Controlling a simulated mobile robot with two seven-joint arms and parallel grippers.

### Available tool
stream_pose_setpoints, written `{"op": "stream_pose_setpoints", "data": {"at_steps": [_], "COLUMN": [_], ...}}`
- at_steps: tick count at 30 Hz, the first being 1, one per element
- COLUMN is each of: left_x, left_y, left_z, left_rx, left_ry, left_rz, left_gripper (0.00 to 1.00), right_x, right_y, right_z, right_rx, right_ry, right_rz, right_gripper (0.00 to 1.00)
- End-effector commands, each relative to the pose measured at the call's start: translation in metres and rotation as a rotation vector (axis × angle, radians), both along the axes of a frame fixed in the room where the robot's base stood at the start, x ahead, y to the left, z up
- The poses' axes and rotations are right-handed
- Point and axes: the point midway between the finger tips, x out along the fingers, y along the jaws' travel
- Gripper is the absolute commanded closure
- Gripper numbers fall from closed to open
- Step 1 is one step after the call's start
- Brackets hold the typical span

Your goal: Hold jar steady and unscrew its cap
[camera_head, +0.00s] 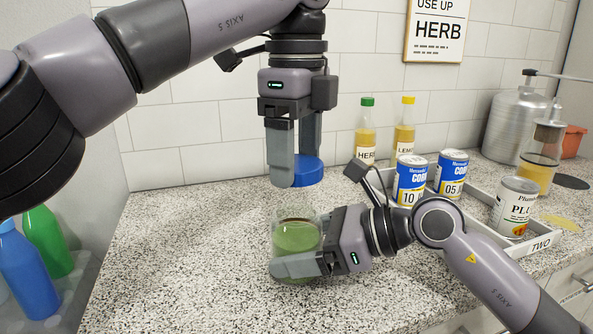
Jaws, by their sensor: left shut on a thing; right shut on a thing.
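A clear jar with green contents (298,238) stands upright on the speckled counter. My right gripper (298,262) comes in from the right and is shut around the jar's body, partly hiding its lower side. My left gripper (296,175) points down above the jar and is shut on a blue cap (308,171). The cap is apart from the jar, a clear gap above its open top. The cap's left part is hidden behind a finger.
A grey tray (513,248) holding cans (410,181) stands right of the jar. Bottles (366,130), a metal canister (515,125) and a glass dispenser (541,155) stand farther back. Blue and green bottles (45,242) are at the lower left. The counter left of the jar is clear.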

Motion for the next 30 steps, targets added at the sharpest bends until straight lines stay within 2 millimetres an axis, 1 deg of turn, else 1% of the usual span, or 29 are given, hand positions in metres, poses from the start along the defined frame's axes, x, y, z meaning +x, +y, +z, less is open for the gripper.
{"op": "stream_pose_setpoints", "data": {"at_steps": [3,10,11,12,19,22,26,30], "left_x": [0.000,0.000,0.000,0.000,0.000,0.000,0.000,0.000], "left_y": [0.000,0.000,0.000,0.000,0.000,0.000,0.000,0.000], "left_z": [0.008,0.008,0.008,0.008,0.008,0.008,0.007,0.006], "left_rx": [0.000,0.000,0.000,0.000,0.000,0.000,0.000,0.000], "left_ry": [0.000,0.001,0.001,0.001,0.001,0.001,0.001,0.001], "left_rz": [0.001,-0.001,-0.001,-0.001,0.000,0.000,0.000,0.000], "left_gripper": [0.66,0.66,0.66,0.66,0.66,0.66,0.66,0.66], "right_x": [0.000,0.000,0.000,0.000,0.000,-0.001,-0.005,-0.012], "right_y": [0.000,0.000,0.000,0.000,-0.001,-0.006,-0.022,-0.048], "right_z": [0.000,0.000,0.000,0.000,0.000,0.002,0.009,0.019], "right_rx": [0.000,0.000,0.000,0.000,0.000,0.000,-0.002,-0.002], "right_ry": [0.000,0.000,0.000,0.000,0.000,-0.001,-0.001,-0.001], "right_rz": [0.001,0.001,0.001,0.001,0.000,-0.002,-0.002,-0.005], "right_gripper": [1.00,1.00,0.07,0.00,0.00,0.00,0.00,0.00]}}
